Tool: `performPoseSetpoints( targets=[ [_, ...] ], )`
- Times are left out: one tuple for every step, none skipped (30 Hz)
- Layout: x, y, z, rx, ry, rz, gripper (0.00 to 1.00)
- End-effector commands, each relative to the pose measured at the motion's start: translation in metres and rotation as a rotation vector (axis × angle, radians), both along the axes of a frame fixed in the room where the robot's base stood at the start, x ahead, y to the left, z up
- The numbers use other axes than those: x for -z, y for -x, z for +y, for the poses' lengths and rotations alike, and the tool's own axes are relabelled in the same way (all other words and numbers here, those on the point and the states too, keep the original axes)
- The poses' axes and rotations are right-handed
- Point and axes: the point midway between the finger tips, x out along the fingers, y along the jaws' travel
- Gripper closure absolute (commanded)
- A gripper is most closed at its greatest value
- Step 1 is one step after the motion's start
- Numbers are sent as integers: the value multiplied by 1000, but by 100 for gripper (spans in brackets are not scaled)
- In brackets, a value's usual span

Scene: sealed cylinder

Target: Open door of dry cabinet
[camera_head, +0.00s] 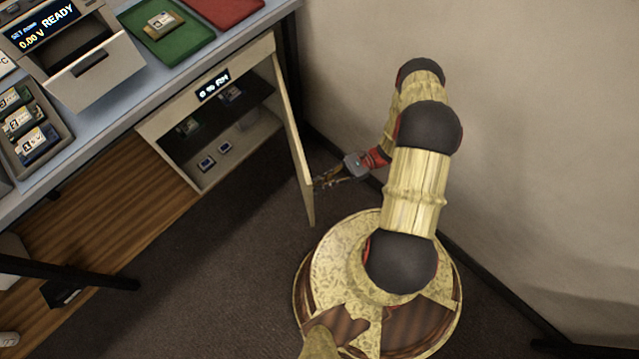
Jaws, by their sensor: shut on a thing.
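The dry cabinet (165,126) is a pale box with a small lit RH display (213,85), under the blue-grey bench. Its door (296,135) stands swung well out from the right side of the front, seen nearly edge-on. The cabinet's inside shows a dark shelf and several small items. My gripper (321,182) is at the door's outer side, near its free lower end, and is shut on the door's handle. The handle itself is small and mostly hidden by the fingers. My arm reaches in from the right.
A green mat (185,42) with a small device and a red mat (232,8) lie on the bench (110,118). A tester reading READY (60,14) and a tray of modules (60,132) are at left. A wall closes the right side. Dark floor (235,235) is clear before the cabinet.

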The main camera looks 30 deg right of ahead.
Motion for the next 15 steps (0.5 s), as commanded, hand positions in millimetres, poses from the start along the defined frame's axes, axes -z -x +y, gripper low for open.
performPoseSetpoints(
  targets=[
    [0, -1, -1, 2, 2, 0, 100],
    [0, -2, -1, 2, 2, 0, 100],
    [0, -2, -1, 2, 2, 0, 100],
    [0, -2, -1, 2, 2, 0, 100],
    [0, -2, -1, 2, 2, 0, 100],
    [0, -2, -1, 2, 2, 0, 100],
    [0, -2, -1, 2, 2, -1, 100],
    [0, -2, -1, 3, 2, -1, 100],
    [0, -2, -1, 3, 3, -1, 100],
    [0, -2, -1, 3, 3, -1, 100],
    [0, -3, -1, 3, 3, -1, 100],
    [0, -3, -1, 3, 3, -1, 100],
    [0, -3, -1, 3, 3, -1, 100],
    [0, -3, -1, 3, 3, -1, 91],
    [0, -3, -1, 3, 3, -1, 89]
  ],
)
